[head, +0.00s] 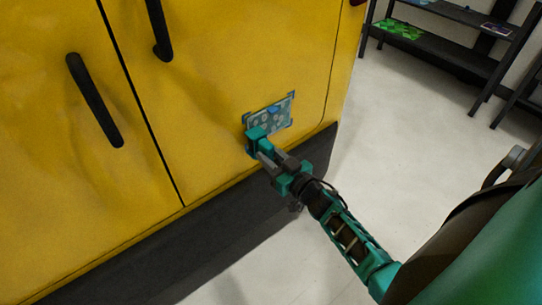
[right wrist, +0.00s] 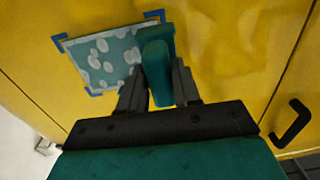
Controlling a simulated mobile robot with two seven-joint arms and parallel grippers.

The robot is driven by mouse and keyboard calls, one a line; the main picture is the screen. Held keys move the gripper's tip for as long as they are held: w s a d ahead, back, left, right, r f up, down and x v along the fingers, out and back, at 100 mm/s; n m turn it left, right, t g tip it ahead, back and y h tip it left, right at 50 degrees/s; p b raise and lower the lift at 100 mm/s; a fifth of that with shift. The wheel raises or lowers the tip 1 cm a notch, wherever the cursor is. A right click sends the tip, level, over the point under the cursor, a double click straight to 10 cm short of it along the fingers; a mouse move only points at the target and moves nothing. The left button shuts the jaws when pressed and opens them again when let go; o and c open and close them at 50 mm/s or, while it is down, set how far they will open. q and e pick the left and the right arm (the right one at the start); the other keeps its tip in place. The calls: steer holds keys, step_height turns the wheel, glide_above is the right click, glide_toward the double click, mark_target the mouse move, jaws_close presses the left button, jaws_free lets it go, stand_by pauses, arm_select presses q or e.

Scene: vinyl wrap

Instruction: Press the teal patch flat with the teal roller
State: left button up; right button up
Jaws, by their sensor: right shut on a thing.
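The teal patch (head: 272,116) with pale spots lies on the yellow door, low and near its right edge, with blue corner marks around it. It also shows in the right wrist view (right wrist: 103,58), left of the roller. My right gripper (head: 268,157) is shut on the teal roller (head: 256,134). In the right wrist view the roller (right wrist: 156,62) stands upright between the two fingers (right wrist: 158,88) and covers the patch's right edge. I cannot tell whether the roller touches the patch. My left gripper is not in view.
The yellow doors (head: 215,70) carry black handles (head: 94,100), and a dark skirt (head: 215,245) runs below them. A dark shelf (head: 440,50) with green items (head: 398,29) stands at the back right. The pale floor (head: 400,130) between is clear.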

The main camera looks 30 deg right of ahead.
steer(key=shift+w, duration=0.65)
steer(key=shift+d, duration=1.05)
steer(key=shift+d, duration=0.1)
steer(key=shift+w+d, duration=0.2)
steer(key=shift+d, duration=0.8)
steer(key=shift+d+b, duration=0.35)
steer(key=shift+d, duration=0.75)
